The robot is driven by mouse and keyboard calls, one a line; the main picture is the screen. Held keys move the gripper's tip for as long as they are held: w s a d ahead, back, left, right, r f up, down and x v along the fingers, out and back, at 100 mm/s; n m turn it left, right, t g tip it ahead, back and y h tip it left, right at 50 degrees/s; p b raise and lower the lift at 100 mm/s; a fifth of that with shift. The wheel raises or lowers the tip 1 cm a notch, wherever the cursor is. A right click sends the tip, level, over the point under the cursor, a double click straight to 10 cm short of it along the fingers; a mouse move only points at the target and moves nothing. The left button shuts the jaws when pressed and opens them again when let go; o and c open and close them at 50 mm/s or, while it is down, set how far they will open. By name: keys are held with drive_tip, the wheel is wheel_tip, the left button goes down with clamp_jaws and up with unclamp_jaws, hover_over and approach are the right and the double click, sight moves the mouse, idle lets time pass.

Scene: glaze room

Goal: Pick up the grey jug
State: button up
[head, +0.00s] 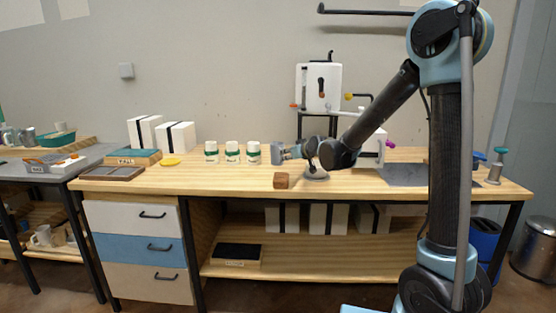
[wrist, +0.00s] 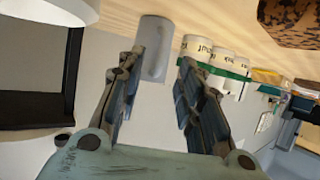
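The grey jug (wrist: 154,32) stands on the wooden bench top and appears upside down in the wrist view. It lies ahead of my gripper (wrist: 161,62), in line with the gap between the two fingers. The fingers are spread apart, and I see no clear contact with the jug. In the head view my gripper (head: 292,152) reaches low over the bench, pointing left. A small grey shape at its tip (head: 277,153) looks like the jug, partly merged with the fingers.
Several white jars with green bands, including one jar (head: 253,153), stand left of my gripper. A brown block (head: 281,180) sits at the bench's front edge. A white machine (head: 318,87) on a black stand is behind. A grey mat (head: 405,175) lies at right.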

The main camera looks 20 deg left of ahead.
sight(278, 155)
drive_tip(key=shift+x, duration=2.55)
drive_tip(key=shift+c, duration=0.6)
clamp_jaws()
